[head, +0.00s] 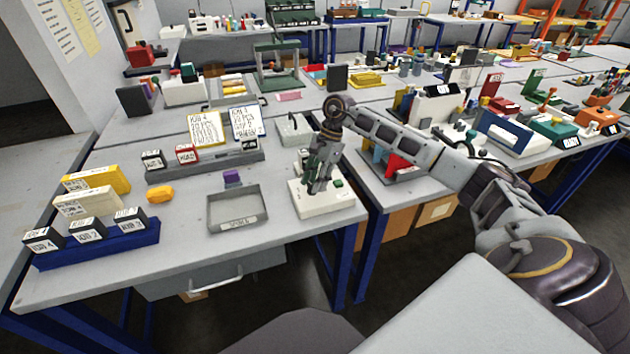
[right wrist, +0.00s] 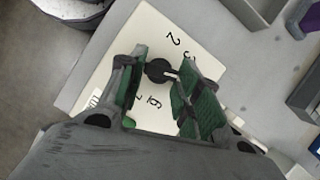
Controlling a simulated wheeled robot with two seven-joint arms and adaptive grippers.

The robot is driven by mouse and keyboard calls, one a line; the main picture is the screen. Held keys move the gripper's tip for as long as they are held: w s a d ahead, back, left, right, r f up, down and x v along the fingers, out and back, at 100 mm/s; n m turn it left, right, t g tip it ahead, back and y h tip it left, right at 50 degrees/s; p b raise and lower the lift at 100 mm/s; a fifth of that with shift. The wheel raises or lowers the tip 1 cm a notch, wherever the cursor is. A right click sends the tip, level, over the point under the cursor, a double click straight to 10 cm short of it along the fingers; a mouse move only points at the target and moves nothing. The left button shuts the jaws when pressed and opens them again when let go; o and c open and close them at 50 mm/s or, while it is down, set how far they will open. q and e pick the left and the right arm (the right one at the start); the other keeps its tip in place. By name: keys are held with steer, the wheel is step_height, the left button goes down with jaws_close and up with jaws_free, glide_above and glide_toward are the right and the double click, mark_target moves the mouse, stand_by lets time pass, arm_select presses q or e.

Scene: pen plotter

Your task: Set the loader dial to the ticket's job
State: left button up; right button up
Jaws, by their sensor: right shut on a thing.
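The loader is a cream box (head: 345,203) near the front right corner of the near table. Its top, in the right wrist view (right wrist: 160,28), carries printed numbers, among them a 2 and a 6, and a black round dial (right wrist: 158,70) with a light pointer line. My right gripper (head: 318,188) reaches down over the box, and its green-padded fingers (right wrist: 163,72) are closed around the dial. The dial is hidden by the fingers in the head view. A yellow-edged card (head: 205,131) and a dark-edged card (head: 246,124) stand behind, with print too small to read surely. My left gripper is out of view.
A grey tray (head: 238,227) and a purple block (head: 232,176) lie left of the loader. A blue rack (head: 95,250) holds black labelled blocks at the front left. A grey rack (head: 200,168) with labelled blocks stands behind. A gap separates the table from the right one.

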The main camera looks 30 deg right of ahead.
steer(key=o, duration=1)
steer(key=shift+r, duration=0.1)
steer(key=shift+v, duration=5.85)
steer(key=shift+s+d, duration=0.1)
